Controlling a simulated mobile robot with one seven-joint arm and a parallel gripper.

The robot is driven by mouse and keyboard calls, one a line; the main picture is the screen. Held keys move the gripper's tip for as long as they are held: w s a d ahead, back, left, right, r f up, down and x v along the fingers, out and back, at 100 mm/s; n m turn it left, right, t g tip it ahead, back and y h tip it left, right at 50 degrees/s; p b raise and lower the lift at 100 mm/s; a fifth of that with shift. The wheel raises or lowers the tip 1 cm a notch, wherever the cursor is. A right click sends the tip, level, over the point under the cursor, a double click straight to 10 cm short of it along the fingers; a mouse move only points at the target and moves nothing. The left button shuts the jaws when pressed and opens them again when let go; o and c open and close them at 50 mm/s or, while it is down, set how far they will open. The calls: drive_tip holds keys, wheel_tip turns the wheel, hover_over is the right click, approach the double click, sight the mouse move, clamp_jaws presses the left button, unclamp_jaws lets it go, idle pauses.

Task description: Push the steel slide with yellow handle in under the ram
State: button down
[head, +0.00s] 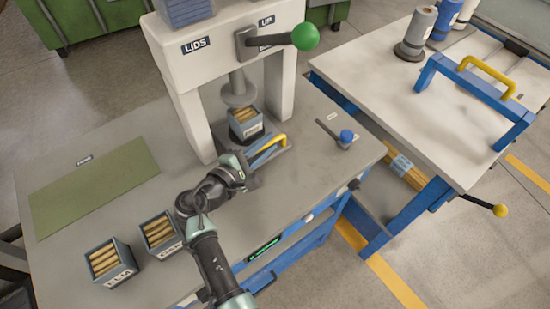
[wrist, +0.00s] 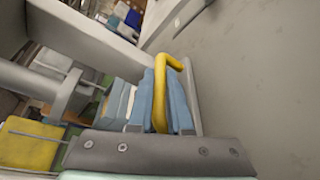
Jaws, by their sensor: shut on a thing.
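The steel slide (head: 284,149) is a flat grey plate at the foot of the white press. Its yellow handle (head: 275,141) is on the near right side. My gripper (head: 266,153) is shut on the handle, which also shows between its blue fingers in the wrist view (wrist: 170,66). A grey-blue box of wooden pieces (head: 245,122) stands upright, apparently on the slide. The ram (head: 239,91) is raised, with its round foot above the box. My fingers hide part of the slide, so its exact depth is unclear.
The press's white legs (head: 191,122) flank the box. A green lever knob (head: 305,36) sticks out above. Two filled boxes (head: 110,262) and a green mat (head: 93,187) are at left. A blue-knobbed item (head: 346,137) lies at right, with clear bench in front.

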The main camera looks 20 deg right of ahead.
drive_tip(key=shift+w+a, duration=0.3)
drive_tip(key=shift+w, duration=0.4)
drive_tip(key=shift+w+a+r, duration=0.1)
drive_tip(key=shift+w+r, duration=0.05)
drive_tip(key=c, duration=0.8)
unclamp_jaws()
drive_tip(key=shift+w, duration=0.1)
drive_tip(key=shift+c, duration=0.2)
drive_tip(key=v, duration=1.2)
drive_tip(key=shift+s+a, duration=0.3)
drive_tip(key=shift+s, duration=0.1)
